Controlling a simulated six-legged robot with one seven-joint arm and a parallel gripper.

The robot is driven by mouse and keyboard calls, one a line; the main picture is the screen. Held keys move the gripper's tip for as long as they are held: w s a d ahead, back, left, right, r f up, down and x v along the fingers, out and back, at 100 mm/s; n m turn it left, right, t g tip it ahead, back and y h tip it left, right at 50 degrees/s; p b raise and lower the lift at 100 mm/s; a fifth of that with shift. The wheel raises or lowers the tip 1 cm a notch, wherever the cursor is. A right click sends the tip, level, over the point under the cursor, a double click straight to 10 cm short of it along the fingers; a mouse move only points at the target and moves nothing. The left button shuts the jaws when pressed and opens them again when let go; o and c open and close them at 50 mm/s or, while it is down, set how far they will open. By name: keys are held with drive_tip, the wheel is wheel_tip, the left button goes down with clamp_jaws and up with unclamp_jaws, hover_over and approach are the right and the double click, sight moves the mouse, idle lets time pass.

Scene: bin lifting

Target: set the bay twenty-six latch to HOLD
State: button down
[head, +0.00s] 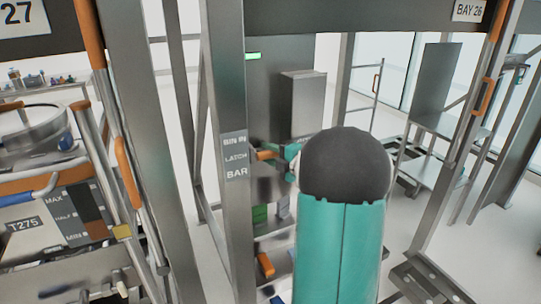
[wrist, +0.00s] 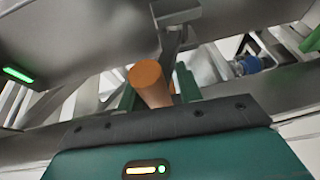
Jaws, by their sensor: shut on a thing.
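The bay 26 sign (head: 469,10) is on the top beam at the upper right of the head view. A latch with an orange handle (head: 266,155) sticks out beside the post label reading BIN IN, LATCH, BAR (head: 236,156). My gripper (head: 288,160) is at this handle, partly hidden behind my dark and teal arm. In the wrist view the orange handle (wrist: 149,84) stands between the green fingers, and my gripper (wrist: 158,92) is shut on it. I cannot read a HOLD mark in either view.
A green light (head: 253,56) glows on the bay's back panel. A steel post (head: 228,100) stands close left of my arm. Bay 27 at left holds a bin marked T275 (head: 24,225). A lower orange handle (head: 266,264) is below the latch.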

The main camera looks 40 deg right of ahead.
drive_tip(key=c, duration=1.3)
unclamp_jaws()
drive_tip(key=shift+w+r, duration=0.25)
drive_tip(key=shift+r, duration=0.2)
drive_tip(key=shift+c, duration=0.2)
drive_tip(key=shift+o, duration=0.9)
drive_tip(key=shift+w+f, duration=0.1)
drive_tip(key=shift+f, duration=0.05)
drive_tip(key=shift+s+f, duration=0.15)
drive_tip(key=shift+s, duration=0.1)
drive_tip(key=shift+s, duration=0.2)
drive_tip(key=s+d+r, duration=0.1)
drive_tip(key=s, duration=1.2)
drive_tip(key=shift+d, duration=0.25)
drive_tip(key=shift+s, duration=0.1)
